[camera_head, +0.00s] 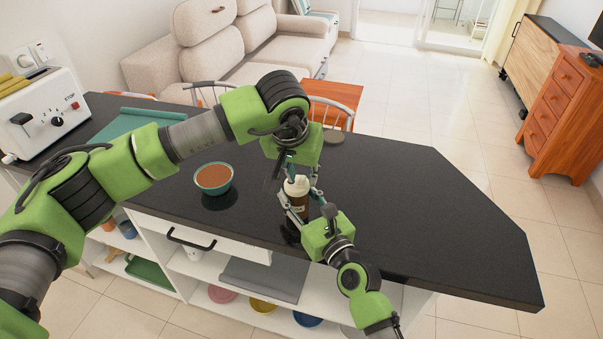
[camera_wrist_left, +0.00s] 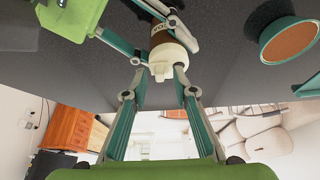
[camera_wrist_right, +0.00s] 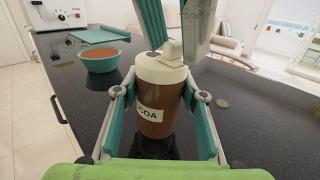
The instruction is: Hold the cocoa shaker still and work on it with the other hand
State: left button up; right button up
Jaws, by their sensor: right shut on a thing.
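The cocoa shaker (camera_head: 297,203) has a brown body, a cream lid and a white label, partly covered, reading "COA" in the right wrist view (camera_wrist_right: 155,125). It stands upright on the black counter. My right gripper (camera_head: 300,204) is shut around its body from the near side. My left gripper (camera_head: 298,174) comes down from above, its fingers apart on either side of the cream lid (camera_wrist_left: 170,52). In the right wrist view the left fingers hang beside the lid's raised cap (camera_wrist_right: 172,50). Whether they touch it is unclear.
A teal bowl (camera_head: 214,180) of brown contents stands left of the shaker. A white toaster (camera_head: 42,110) and a teal mat (camera_head: 135,122) are at the far left. A small round brownish disc (camera_head: 334,137) lies near the back edge. The counter's right side (camera_head: 440,220) is clear.

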aim_at(288, 184)
pick_arm(q)
grip_shut()
jog(key=shift+w+a, duration=0.3)
jog(key=shift+a, duration=0.55)
jog(key=shift+w+a, duration=0.25)
jog(key=shift+a, duration=0.55)
grip_release()
jog(key=shift+d, duration=0.1)
jog(key=v, duration=1.2)
pick_arm(e)
jog(key=o, duration=1.3)
